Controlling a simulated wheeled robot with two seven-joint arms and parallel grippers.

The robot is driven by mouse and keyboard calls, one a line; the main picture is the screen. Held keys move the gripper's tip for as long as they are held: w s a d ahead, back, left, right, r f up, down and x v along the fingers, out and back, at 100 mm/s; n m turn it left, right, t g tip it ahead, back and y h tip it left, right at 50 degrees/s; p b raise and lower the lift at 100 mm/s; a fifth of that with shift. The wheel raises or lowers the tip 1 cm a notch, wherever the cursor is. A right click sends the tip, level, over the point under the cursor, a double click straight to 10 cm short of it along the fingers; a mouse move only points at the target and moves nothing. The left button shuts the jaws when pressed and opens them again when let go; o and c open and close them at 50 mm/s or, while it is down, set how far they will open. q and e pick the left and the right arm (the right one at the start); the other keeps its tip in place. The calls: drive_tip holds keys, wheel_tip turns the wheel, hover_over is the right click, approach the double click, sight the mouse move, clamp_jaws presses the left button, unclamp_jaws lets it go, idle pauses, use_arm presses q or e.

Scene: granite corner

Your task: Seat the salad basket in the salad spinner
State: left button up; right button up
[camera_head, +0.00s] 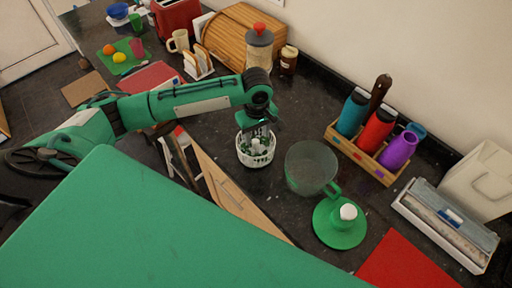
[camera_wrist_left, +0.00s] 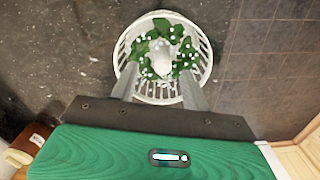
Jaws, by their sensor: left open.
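The white slotted salad basket (camera_head: 256,160) stands on the dark counter near its front edge, with green leaves and a white central knob inside. It also shows in the left wrist view (camera_wrist_left: 208,58). My left gripper (camera_head: 257,138) is directly above the basket, pointing down. In the wrist view its fingers (camera_wrist_left: 157,92) are apart, reaching over the basket's near rim on either side of the middle. The clear salad spinner bowl (camera_head: 311,168) stands just right of the basket, and it looks empty. The green spinner lid (camera_head: 340,222) with a white knob lies in front of the bowl.
A wooden rack (camera_head: 368,153) with several coloured bottles stands behind the bowl. A wrap box (camera_head: 445,225) and a red mat (camera_head: 405,262) are at the right. Open counter lies behind the basket.

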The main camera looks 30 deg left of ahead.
sight(256, 140)
use_arm(q)
wheel_tip(256, 140, down, 2)
drive_tip(key=shift+s+f+p, duration=0.15)
drive_tip(key=shift+p, duration=0.75)
wheel_tip(256, 140, down, 2)
drive_tip(key=shift+f+p, duration=0.15)
drive_tip(key=shift+p, duration=0.2)
drive_tip(key=shift+f, duration=0.5)
drive_tip(key=c, duration=0.7)
clamp_jaws()
use_arm(e)
drive_tip(key=w+r, duration=0.1)
drive_tip(key=r, duration=0.1)
drive_tip(key=shift+w+d+r, duration=0.2)
drive_tip(key=shift+w+r, duration=0.1)
drive_tip(key=shift+w, duration=0.1)
